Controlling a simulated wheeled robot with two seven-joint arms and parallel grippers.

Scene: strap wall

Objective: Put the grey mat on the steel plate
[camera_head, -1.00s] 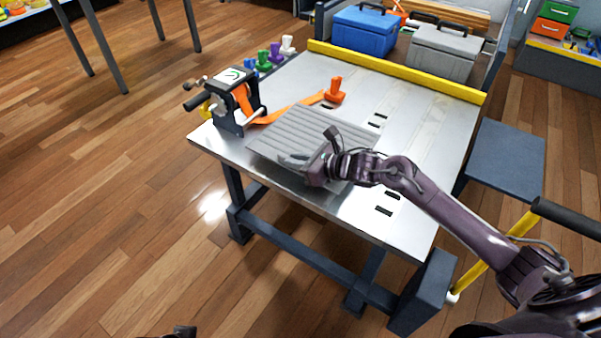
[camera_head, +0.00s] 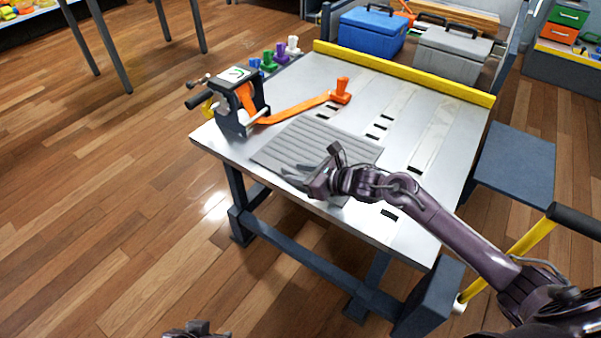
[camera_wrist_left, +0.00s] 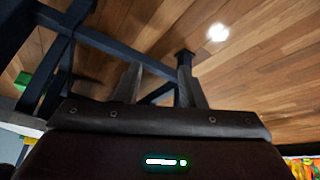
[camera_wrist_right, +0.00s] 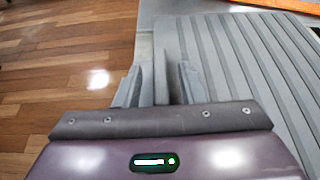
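The grey ribbed mat (camera_head: 315,140) lies on the steel plate (camera_head: 415,225), near its front edge and beside the strap device. It also shows in the right wrist view (camera_wrist_right: 235,65), where its long edge runs up past the fingers. My right gripper (camera_head: 292,174) is at the mat's front left part, with its fingers spread apart; they also show in the right wrist view (camera_wrist_right: 158,85). My left gripper (camera_wrist_left: 158,85) is open and empty, low in front of the table.
A black strap device (camera_head: 240,105) stands on the plate's left corner, its orange strap (camera_head: 295,108) running to an orange block (camera_head: 341,90). A yellow rail (camera_head: 400,72) edges the back. Blue (camera_head: 370,32) and grey (camera_head: 450,52) boxes stand behind it. The plate's right side is clear.

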